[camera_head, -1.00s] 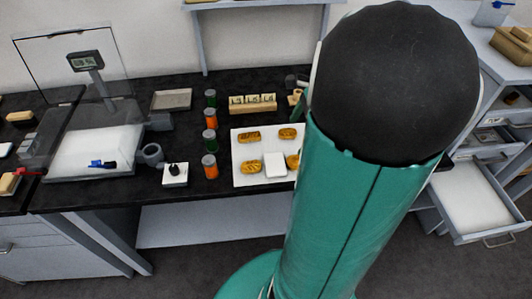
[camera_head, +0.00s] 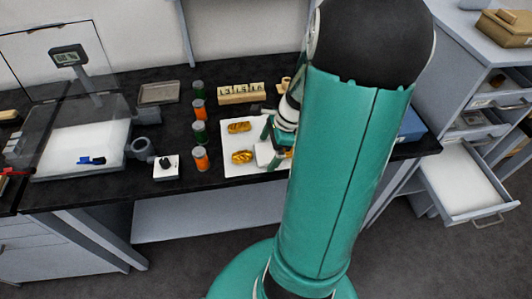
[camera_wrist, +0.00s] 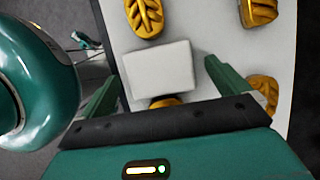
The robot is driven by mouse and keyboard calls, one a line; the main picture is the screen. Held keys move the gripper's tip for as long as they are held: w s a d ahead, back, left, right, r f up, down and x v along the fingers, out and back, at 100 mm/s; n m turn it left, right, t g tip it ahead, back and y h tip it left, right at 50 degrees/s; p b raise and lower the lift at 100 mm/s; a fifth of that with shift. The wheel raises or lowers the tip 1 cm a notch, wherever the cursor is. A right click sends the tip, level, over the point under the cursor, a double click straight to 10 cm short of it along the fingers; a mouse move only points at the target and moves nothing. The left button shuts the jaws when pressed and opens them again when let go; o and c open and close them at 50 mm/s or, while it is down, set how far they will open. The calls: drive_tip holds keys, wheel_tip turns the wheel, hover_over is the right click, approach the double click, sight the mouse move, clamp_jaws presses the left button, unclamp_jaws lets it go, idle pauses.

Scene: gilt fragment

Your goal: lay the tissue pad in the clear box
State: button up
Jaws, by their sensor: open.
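The tissue pad is a plain white square (camera_wrist: 158,70) on the white board (camera_wrist: 205,25). In the wrist view it lies between my gripper's (camera_wrist: 162,74) two green fingers, which stand apart to either side of it. My gripper is open; whether a finger touches the pad is unclear. In the head view my gripper (camera_head: 272,146) is over the right part of the board, and part of the pad (camera_head: 264,155) shows beside it. I cannot make out a clear box for certain in either view.
Gilt pieces (camera_wrist: 145,15) lie around the pad, one (camera_wrist: 166,102) close at its near edge. Orange and green jars (camera_head: 200,158) stand left of the board. A scale (camera_head: 80,145) with clear panels is farther left. An open drawer (camera_head: 465,185) is at right.

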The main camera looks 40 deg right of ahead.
drive_tip(key=shift+c, duration=0.2)
drive_tip(key=c, duration=1)
